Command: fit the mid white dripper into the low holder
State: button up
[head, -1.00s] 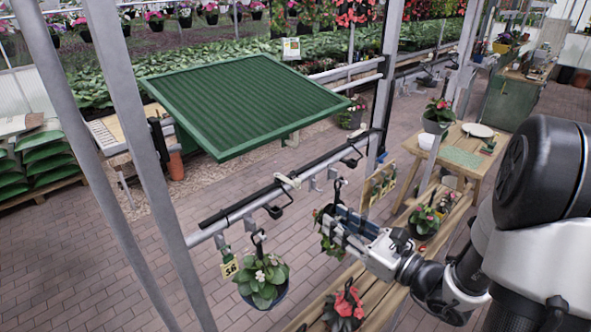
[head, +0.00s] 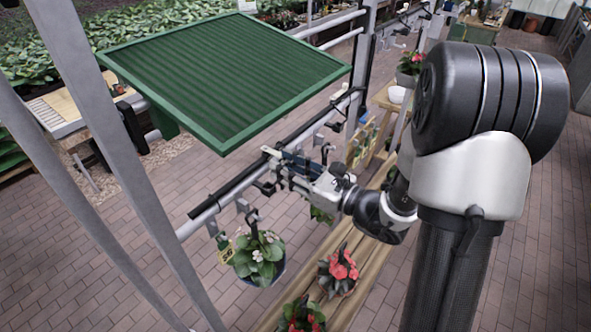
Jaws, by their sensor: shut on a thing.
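My gripper (head: 281,166) is at the black pipe on the metal rail, in the middle of the head view. It is shut, and a small pale piece (head: 270,152), seemingly the white dripper, shows at its fingertips. The fingers hide much of it, so its tilt and any contact with the rail are unclear. Grey holders hang along the rail: one (head: 243,206) is to the left of my gripper, above a white-flowered pot. I cannot tell which is the low holder.
A green ribbed panel (head: 225,75) stands above and behind the rail. A white-flowered pot (head: 262,258) with a yellow tag (head: 226,251) hangs at the left. Red-flowered pots (head: 338,270) stand on a wooden bench (head: 370,245) below. A grey post (head: 125,150) rises at left.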

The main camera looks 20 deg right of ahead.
jog(key=w+a, duration=0.1)
jog(key=w+f, duration=0.1)
jog(key=w+a, duration=0.1)
jog(key=w, duration=0.1)
jog(key=shift+a+f+b, duration=0.15)
jog(key=shift+a+b, duration=0.2)
jog(key=shift+b, duration=0.05)
jog(key=shift+b, duration=0.3)
dwell(1.1)
jog(key=shift+f+b, duration=1.35)
jog(key=shift+f, duration=0.1)
notch_tip(320, 180, down, 3)
jog(key=b, duration=0.2)
jog(key=shift+b, duration=0.4)
